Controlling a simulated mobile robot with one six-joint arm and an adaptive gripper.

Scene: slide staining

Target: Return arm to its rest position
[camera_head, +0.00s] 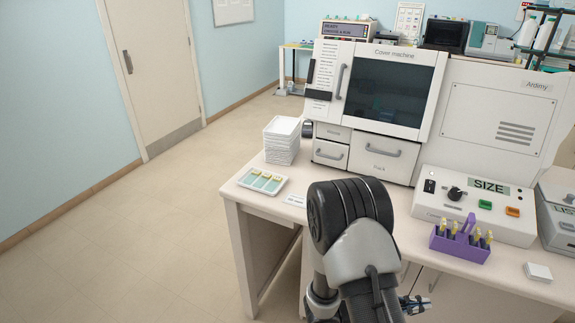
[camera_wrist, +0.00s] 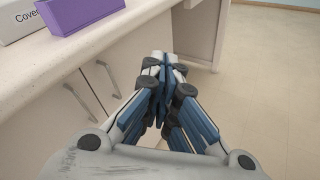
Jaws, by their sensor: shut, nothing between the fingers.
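My gripper (camera_wrist: 160,65) is shut and empty in the wrist view. Its fingers meet in front of the bench side, below the level of the bench top. In the head view, my arm is folded in front of the bench, and part of my gripper (camera_head: 415,304) shows low beside it, near the cabinet doors. The rest of the gripper is hidden behind my arm there.
The bench (camera_head: 232,190) carries a cover machine (camera_head: 391,50), a tray of slides (camera_head: 263,181), a stack of white trays (camera_head: 282,140), a purple rack (camera_head: 459,247) and a control box (camera_head: 470,205). The rack also shows in the wrist view (camera_wrist: 80,14). Open floor (camera_head: 130,240) lies left.

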